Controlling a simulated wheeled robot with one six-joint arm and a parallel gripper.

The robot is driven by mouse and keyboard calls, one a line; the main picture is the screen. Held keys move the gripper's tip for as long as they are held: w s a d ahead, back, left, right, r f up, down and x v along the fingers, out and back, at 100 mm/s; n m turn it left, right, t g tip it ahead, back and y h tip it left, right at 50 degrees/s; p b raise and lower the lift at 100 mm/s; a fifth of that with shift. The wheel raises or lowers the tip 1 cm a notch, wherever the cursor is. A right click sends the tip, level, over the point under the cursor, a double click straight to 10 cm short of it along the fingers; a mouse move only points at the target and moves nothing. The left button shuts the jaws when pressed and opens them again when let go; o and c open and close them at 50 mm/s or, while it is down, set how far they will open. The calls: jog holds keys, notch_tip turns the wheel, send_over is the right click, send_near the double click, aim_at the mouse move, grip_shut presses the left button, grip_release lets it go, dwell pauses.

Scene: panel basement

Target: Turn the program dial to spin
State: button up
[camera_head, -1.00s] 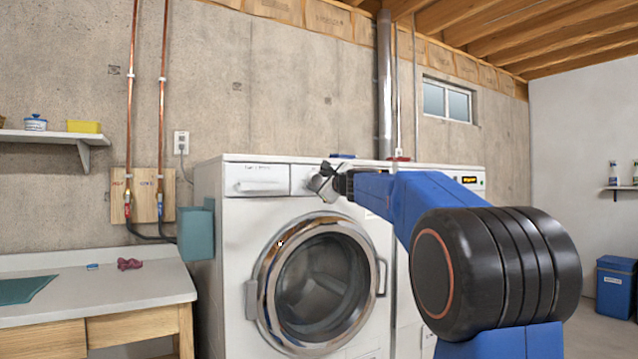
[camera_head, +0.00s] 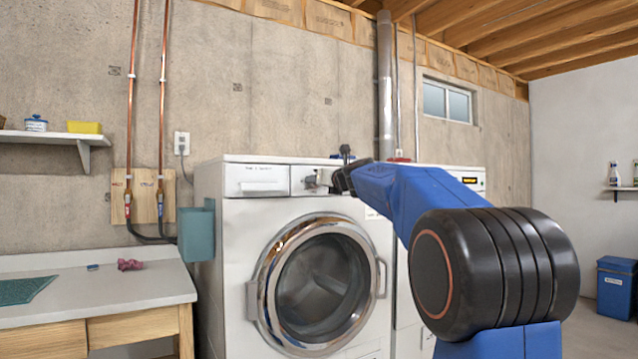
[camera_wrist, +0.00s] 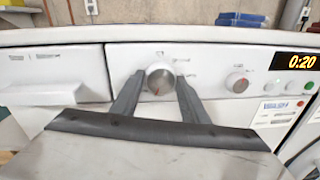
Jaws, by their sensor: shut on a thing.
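The program dial (camera_wrist: 160,77) is a round silver knob on the washing machine's front panel. Its red mark sits near the bottom of its face. In the wrist view, one dark finger of my gripper (camera_wrist: 158,79) is on each side of the dial, and the gripper is shut on it. In the head view my gripper (camera_head: 322,178) is at the top front of the white washing machine (camera_head: 222,270), and the dial is mostly hidden there. The small printing around the dial is too blurred to read.
A smaller knob (camera_wrist: 237,82) and a display (camera_wrist: 296,62) reading 0:20 are right of the dial. A detergent drawer (camera_wrist: 45,94) is to the left. The round door (camera_head: 321,286) is below. A table (camera_head: 95,287) stands left of the machine.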

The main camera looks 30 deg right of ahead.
jog(key=m, duration=0.4)
jog(key=m+y, duration=0.1)
jog(key=m, duration=0.3)
jog(key=shift+d+m+g, duration=0.1)
jog(key=shift+m+g, duration=0.2)
jog(key=shift+m, duration=0.1)
dwell(0.4)
jog(key=o, duration=1.1)
jog(key=shift+c, duration=0.2)
jog(key=s+r, duration=0.1)
jog(key=s, duration=1.6)
jog(key=shift+s+r, duration=0.15)
